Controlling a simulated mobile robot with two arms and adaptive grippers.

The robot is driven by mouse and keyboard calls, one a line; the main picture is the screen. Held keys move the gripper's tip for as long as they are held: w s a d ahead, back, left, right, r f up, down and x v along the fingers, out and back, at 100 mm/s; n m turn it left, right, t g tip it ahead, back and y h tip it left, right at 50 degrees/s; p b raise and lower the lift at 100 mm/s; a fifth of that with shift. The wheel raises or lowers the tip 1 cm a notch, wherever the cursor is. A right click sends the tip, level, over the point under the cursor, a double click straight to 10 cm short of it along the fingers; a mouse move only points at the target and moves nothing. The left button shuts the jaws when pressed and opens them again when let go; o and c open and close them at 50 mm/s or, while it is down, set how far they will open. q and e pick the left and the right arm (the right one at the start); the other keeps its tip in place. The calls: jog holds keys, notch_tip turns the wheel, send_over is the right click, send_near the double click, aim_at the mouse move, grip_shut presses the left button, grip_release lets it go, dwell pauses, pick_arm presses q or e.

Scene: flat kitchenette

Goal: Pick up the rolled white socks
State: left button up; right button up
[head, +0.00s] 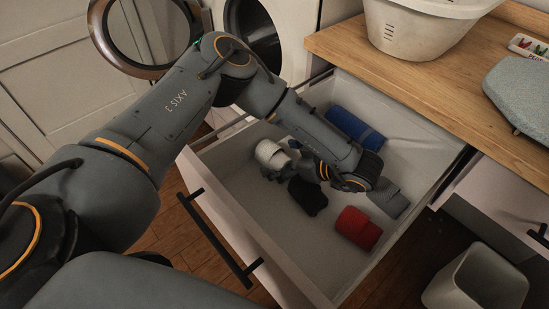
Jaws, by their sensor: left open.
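The rolled white socks (270,154) lie in the open drawer (232,190), near its left side. My left arm reaches over the drawer and folds back, so my left gripper (284,162) points left at the white socks. Its dark fingers are open and close beside the socks' right side. Whether they touch the socks I cannot tell. The gripper and wrist partly hide the socks' right end. My right gripper is not in view.
The drawer also holds a blue roll (354,128), a red roll (358,228), a grey roll (392,203) and a black bundle (308,197). A wooden counter (430,85) with a white basket (415,28) stands behind. An open round machine door (133,38) is at upper left.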

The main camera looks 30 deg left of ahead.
aim_at(279, 153)
pick_arm(q)
jog(key=shift+a+f, duration=0.1)
jog(key=shift+a, duration=0.1)
jog(key=c, duration=1.2)
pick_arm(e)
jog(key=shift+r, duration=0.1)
pick_arm(q)
jog(key=shift+r, duration=0.4)
notch_tip(279, 153, up, 17)
jog(key=p, duration=0.3)
jog(key=shift+r, duration=0.1)
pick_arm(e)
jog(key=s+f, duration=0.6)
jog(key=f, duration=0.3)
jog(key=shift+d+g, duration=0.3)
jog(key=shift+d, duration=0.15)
